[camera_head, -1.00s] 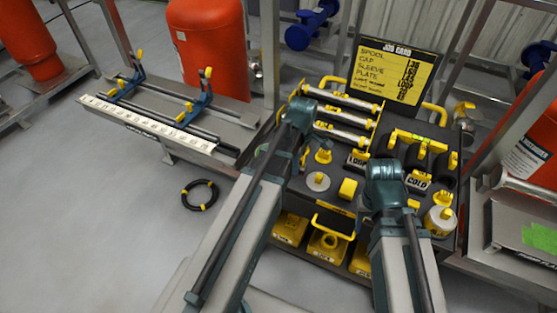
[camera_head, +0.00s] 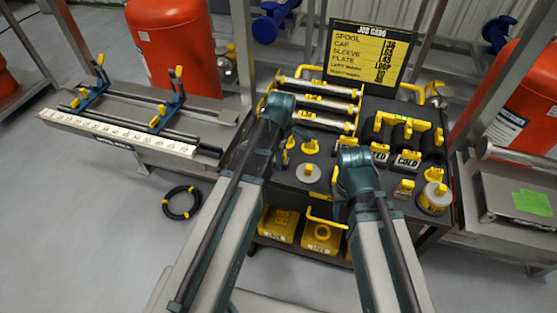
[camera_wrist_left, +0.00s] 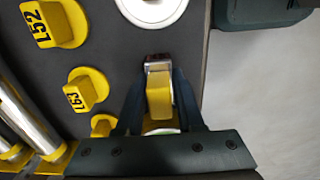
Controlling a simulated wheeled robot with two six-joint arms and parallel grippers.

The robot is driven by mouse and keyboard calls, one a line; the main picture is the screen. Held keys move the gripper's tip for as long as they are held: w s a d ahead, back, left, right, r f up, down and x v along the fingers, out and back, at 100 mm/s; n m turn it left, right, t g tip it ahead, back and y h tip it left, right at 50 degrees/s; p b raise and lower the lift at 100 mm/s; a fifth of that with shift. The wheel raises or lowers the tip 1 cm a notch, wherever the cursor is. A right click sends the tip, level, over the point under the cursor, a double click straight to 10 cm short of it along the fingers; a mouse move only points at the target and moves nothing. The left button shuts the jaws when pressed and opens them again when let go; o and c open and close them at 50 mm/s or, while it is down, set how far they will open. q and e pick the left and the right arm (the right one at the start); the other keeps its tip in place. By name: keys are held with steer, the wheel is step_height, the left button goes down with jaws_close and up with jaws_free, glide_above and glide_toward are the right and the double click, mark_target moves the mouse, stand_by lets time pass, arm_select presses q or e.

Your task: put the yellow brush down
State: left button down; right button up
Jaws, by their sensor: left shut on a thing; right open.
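My left gripper (camera_wrist_left: 158,105) is shut on the yellow brush (camera_wrist_left: 158,92), which shows between its fingers in the left wrist view, with a dark grey end. It is over the front edge strip of the dark cart top (camera_wrist_left: 112,25); I cannot tell if the brush touches the top. In the head view my left gripper (camera_head: 284,158) is near the cart's front left, mostly hidden by its wrist. My right gripper (camera_head: 352,185) is over the cart's front middle, its fingers hidden behind its wrist.
A white disc (camera_wrist_left: 152,8) and yellow caps marked L52 (camera_wrist_left: 55,24) and L63 (camera_wrist_left: 88,90) stand close by. Silver bars (camera_head: 322,102) lie behind. Yellow-handled dark pieces (camera_head: 405,130) stand right. A black ring (camera_head: 181,202) lies on the floor.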

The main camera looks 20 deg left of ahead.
arm_select(q)
steer(key=shift+f, duration=0.25)
steer(key=c, duration=0.5)
jaws_free()
steer(key=shift+r, duration=0.1)
steer(key=shift+r, duration=0.15)
step_height(320, 180, up, 12)
steer(key=p, duration=1.2)
steer(key=s+d+m, duration=0.3)
steer(key=s+m, duration=0.1)
steer(key=m, duration=0.3)
steer(key=s+d+m, duration=0.4)
steer(key=s+m, duration=0.1)
steer(key=m, duration=0.2)
steer(key=s+d+m+y, duration=0.1)
steer(key=s+d+m, duration=0.2)
steer(key=s+m, duration=0.2)
steer(key=shift+s+d+m, duration=0.15)
steer(key=shift+m, duration=1.05)
